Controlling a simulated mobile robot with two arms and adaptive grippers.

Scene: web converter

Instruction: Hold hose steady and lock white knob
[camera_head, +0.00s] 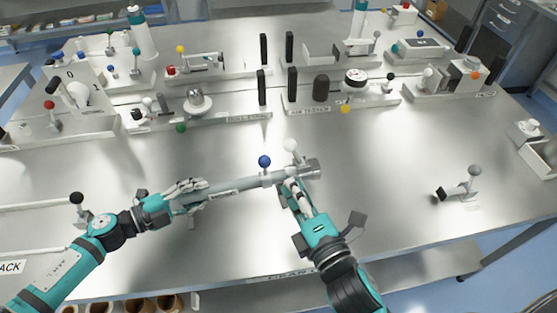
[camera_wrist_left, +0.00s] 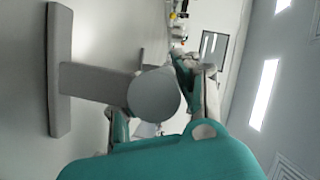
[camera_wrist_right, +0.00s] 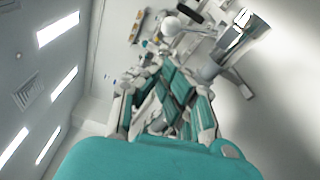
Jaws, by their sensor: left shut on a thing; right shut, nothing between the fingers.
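The hose is a grey tube (camera_head: 234,184) lying slightly tilted across the middle of the table in the head view, with a metal end (camera_head: 311,169) at its right. My left gripper (camera_head: 188,190) is shut on its left part. The left wrist view shows a round grey end (camera_wrist_left: 155,95) between the fingers. The white knob (camera_head: 290,146) stands on a short lever above the hose's right end; it also shows in the right wrist view (camera_wrist_right: 170,26). A blue knob (camera_head: 265,161) is left of it. My right gripper (camera_head: 291,183) is shut and empty, just below the white knob, close to the hose; contact is unclear.
Several fixtures with coloured knobs line the back of the table, including a black-and-white dial (camera_head: 356,76). A black-knobbed lever (camera_head: 77,199) is beside my left arm. The tabletop between the hose and right fixture is clear.

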